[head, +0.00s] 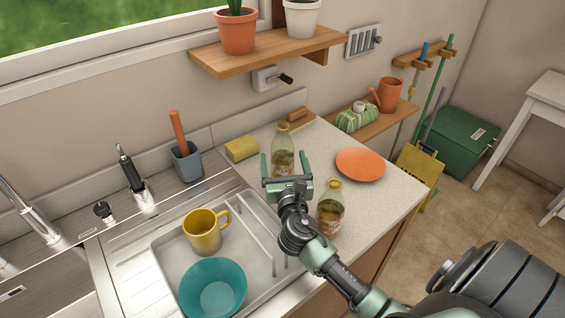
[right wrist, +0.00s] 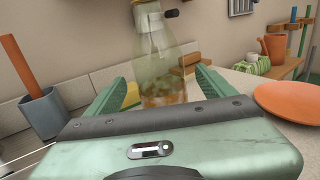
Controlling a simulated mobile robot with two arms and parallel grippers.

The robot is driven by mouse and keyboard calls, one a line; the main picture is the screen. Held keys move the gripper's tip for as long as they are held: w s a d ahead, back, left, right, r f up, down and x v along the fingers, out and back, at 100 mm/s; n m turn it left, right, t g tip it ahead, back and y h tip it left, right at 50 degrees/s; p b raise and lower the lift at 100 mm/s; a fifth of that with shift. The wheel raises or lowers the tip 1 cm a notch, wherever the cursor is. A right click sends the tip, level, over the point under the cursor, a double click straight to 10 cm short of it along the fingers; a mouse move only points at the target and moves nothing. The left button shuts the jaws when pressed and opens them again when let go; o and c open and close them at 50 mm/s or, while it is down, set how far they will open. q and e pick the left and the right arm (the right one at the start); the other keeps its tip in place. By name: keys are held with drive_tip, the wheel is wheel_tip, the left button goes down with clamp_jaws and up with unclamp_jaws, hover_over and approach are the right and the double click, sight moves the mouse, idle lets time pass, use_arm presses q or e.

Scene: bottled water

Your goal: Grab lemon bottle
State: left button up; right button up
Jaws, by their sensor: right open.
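Two clear bottles with labels stand on the counter. The far bottle (head: 281,142) is pale yellow-green at the top and stands upright by my right gripper (head: 284,156). The near bottle (head: 330,208) has a yellowish top and stands to the right of my right wrist. I cannot read either label to tell which is lemon. My right gripper is open, its fingers on either side of the far bottle in the picture. In the right wrist view the bottle (right wrist: 158,62) shows between the fingers, its lower part hidden by the gripper body; contact cannot be told. My left gripper is out of view.
An orange plate (head: 360,164) lies right of the bottles. A yellow sponge (head: 241,148) and wooden brush (head: 296,120) are behind. A drying tray (head: 163,262) with a yellow mug (head: 203,232) and teal bowl (head: 212,288) is at left. A shelf (head: 265,52) hangs above.

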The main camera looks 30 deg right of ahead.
drive_tip(key=x, duration=0.6)
drive_tip(key=shift+p, duration=0.4)
drive_tip(key=c, duration=1.6)
drive_tip(key=shift+r, duration=0.1)
drive_tip(key=shift+r, duration=0.1)
